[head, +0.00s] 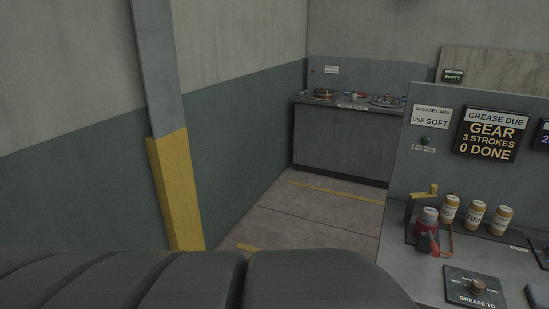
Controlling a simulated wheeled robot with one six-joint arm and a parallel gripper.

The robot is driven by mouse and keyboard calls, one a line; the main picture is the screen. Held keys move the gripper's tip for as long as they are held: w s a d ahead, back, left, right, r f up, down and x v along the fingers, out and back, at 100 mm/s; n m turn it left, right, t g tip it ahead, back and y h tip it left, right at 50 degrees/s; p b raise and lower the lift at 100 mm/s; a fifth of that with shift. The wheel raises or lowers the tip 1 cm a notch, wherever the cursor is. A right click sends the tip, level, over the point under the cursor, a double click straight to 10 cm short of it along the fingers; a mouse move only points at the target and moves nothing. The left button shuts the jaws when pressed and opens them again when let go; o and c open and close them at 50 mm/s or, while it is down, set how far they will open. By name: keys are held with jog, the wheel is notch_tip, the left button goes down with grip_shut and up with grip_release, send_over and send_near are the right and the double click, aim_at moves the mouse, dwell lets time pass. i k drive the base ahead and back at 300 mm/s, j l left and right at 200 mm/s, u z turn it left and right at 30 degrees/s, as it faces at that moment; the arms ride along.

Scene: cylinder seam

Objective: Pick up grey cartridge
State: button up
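I cannot pick out a clearly grey cartridge in the head view. Three tan cartridges with white labels, a left one (450,208), a middle one (475,214) and a right one (500,220), stand upright in a row on the bench at the right. Left of them a red grease tool (428,235) stands with a pale grey cylinder top (429,215) showing above it; I cannot tell whether that top is a cartridge. My gripper is not in view.
The grey bench panel (405,160) carries a card reading "USE SOFT" (431,118) and a display reading "GEAR 3 STROKES 0 DONE" (491,134). A yellow-based post (175,190) stands left. A far counter (342,145) lies beyond open floor (315,218).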

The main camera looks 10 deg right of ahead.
aim_at(429, 215)
jog(key=z, duration=1.55)
jog(key=i+l+u, duration=0.3)
jog(key=u, duration=0.15)
jog(key=i+l+u, duration=0.6)
jog(key=l+u, duration=0.3)
jog(key=l, duration=0.15)
